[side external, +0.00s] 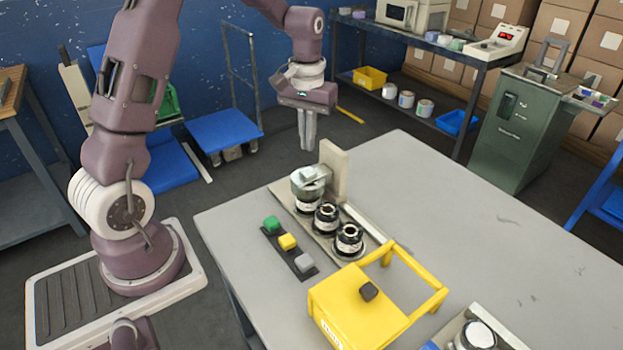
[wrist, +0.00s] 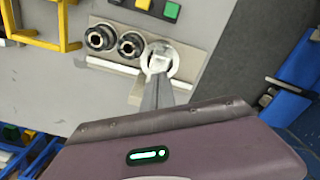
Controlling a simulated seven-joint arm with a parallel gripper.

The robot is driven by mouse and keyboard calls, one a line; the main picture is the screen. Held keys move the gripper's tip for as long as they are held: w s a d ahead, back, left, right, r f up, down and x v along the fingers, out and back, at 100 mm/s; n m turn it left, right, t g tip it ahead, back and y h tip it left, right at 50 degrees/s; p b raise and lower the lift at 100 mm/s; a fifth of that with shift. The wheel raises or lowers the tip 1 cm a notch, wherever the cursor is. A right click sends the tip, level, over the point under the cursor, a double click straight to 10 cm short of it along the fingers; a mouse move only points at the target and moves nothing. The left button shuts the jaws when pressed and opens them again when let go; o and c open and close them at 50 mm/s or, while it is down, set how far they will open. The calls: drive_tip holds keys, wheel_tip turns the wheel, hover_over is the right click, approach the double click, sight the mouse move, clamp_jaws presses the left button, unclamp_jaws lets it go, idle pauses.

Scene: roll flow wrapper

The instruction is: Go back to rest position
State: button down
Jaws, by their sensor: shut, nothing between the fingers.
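My gripper (side external: 307,130) is shut and empty. In the side external view it hangs fingers-down in the air near the table's far left edge, behind the roll flow wrapper's base plate (side external: 327,245). On that plate stand a silver-topped unit (side external: 310,185) and two dark rollers (side external: 326,215) (side external: 348,238), with an upright beige panel (side external: 335,168) behind. In the wrist view my gripper's fingers (wrist: 157,95) overlap the silver unit (wrist: 160,60) in the picture; the side view shows them apart. The dark rollers (wrist: 100,37) (wrist: 131,45) show beside it.
A dark strip with green (side external: 271,222), yellow (side external: 288,241) and grey (side external: 304,262) buttons lies beside the plate. A yellow frame box (side external: 360,305) with a dark knob stands at the table front. A blue cart (side external: 222,130) stands behind.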

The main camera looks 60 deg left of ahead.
drive_tip(key=shift+r, duration=0.4)
drive_tip(key=s+d+r+m+t, duration=0.2)
drive_tip(key=s+d+r, duration=0.6)
drive_tip(key=r, duration=0.3)
drive_tip(key=s+d+m+t, duration=0.1)
drive_tip(key=s+d+m, duration=0.1)
drive_tip(key=s, duration=0.5)
drive_tip(key=s+d+r+m+t, duration=0.1)
drive_tip(key=s+d, duration=0.3)
drive_tip(key=s, duration=0.4)
drive_tip(key=shift+s+r+m+t, duration=0.25)
drive_tip(key=shift+m+t, duration=0.25)
drive_tip(key=shift+t, duration=0.3)
